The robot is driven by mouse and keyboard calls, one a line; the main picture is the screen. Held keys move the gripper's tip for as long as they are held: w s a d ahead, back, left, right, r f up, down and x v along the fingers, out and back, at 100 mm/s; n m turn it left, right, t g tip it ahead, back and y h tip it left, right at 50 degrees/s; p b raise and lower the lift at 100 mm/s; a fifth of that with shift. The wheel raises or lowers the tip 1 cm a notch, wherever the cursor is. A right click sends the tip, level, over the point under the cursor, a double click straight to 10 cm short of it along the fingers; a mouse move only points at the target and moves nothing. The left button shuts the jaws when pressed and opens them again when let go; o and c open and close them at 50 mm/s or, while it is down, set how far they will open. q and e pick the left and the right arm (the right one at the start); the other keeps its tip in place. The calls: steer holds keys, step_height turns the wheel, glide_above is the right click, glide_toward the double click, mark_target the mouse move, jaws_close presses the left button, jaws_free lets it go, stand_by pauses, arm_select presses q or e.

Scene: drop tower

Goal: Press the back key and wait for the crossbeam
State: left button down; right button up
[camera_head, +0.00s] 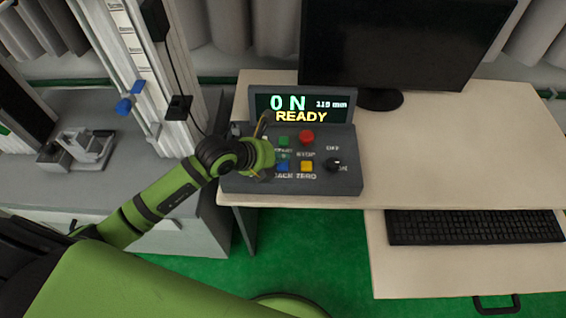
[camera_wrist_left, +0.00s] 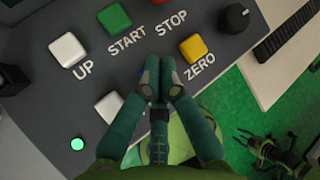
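The grey control box (camera_head: 240,183) stands on the desk's left end. Its display (camera_head: 300,105) reads 0 N, 119 mm and READY. The blue back key (camera_head: 283,166) shows in the head view beside the yellow ZERO key (camera_head: 306,166). My left gripper (camera_head: 268,152) is over the box's left half. In the left wrist view its fingertips (camera_wrist_left: 164,72) are together, left of the yellow ZERO key (camera_wrist_left: 193,47), and hide most of the blue key. I cannot tell whether they touch it. I cannot make out the crossbeam for certain on the light column (camera_head: 125,60).
Close around the fingertips are the green START key (camera_wrist_left: 114,17), the white UP key (camera_wrist_left: 68,50) and another white key (camera_wrist_left: 108,107). A red STOP key (camera_head: 306,137) and black knob (camera_head: 334,164) are further right. A monitor (camera_head: 400,40) and keyboard (camera_head: 475,227) occupy the desk.

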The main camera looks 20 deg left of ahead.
stand_by(0.6)
arm_select(q)
steer(key=shift+f, duration=0.4)
